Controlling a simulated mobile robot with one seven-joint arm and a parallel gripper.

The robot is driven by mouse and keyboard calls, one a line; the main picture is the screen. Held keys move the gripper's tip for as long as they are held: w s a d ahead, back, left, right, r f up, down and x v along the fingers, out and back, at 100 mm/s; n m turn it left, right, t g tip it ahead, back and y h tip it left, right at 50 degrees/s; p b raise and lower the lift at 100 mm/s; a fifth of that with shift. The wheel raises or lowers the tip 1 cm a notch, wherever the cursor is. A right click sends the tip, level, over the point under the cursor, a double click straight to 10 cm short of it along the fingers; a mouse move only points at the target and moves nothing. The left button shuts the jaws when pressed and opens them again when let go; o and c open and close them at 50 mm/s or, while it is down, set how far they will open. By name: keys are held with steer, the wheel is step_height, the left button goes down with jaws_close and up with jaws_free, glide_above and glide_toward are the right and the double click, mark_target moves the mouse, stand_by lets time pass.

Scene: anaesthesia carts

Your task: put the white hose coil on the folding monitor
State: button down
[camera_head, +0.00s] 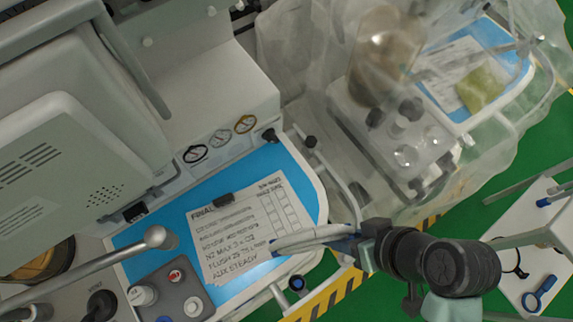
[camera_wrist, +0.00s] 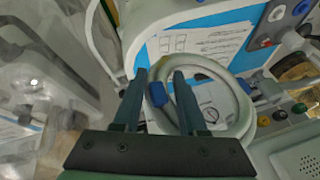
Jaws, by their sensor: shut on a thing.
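The white hose coil (camera_head: 312,236) hangs over the front edge of the blue-lined cart tray, above a handwritten sheet. In the wrist view the coil (camera_wrist: 246,112) shows as a pale ring with a blue clip between the fingers. My gripper (camera_head: 354,247) is shut on the coil at its right end; its two fingers (camera_wrist: 160,78) also show in the wrist view. The folding monitor (camera_head: 75,150), a pale grey panel with vent slots and speaker holes, is at the left, apart from the coil. A corner of the monitor (camera_wrist: 300,158) seems to show at lower right in the wrist view.
The handwritten sheet (camera_head: 235,230) lies on the blue tray surface (camera_head: 290,160). A metal arm (camera_head: 100,262) with a ball end crosses the lower left near several knobs. A second cart under clear plastic (camera_head: 300,60) stands at upper right. Green floor is at right.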

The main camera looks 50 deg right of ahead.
steer(key=w+f+t+p, duration=0.1)
steer(key=w, duration=0.6)
steer(key=w+a+f+t+p, duration=0.1)
steer(key=w+f, duration=0.1)
steer(key=w, duration=0.5)
steer(key=w+a+f+t+p, duration=0.1)
steer(key=w+f, duration=0.1)
steer(key=w, duration=0.5)
steer(key=shift+w, duration=0.35)
steer(key=shift+w+f, duration=0.2)
steer(key=shift+f, duration=0.25)
steer(key=shift+w+f, duration=0.25)
steer(key=shift+f, duration=0.8)
steer(key=r+p, duration=0.1)
steer(key=p, duration=0.1)
steer(key=shift+w+r+g+p, duration=0.2)
steer(key=shift+w+g+p, duration=0.1)
steer(key=shift+w+g, duration=0.1)
steer(key=shift+w+g+p, duration=0.55)
steer(key=shift+g+p, duration=0.35)
steer(key=shift+p, duration=0.05)
steer(key=shift+a+f+g, duration=0.1)
steer(key=shift+f+g, duration=0.2)
steer(key=shift+f, duration=0.9)
steer(key=shift+f, duration=0.1)
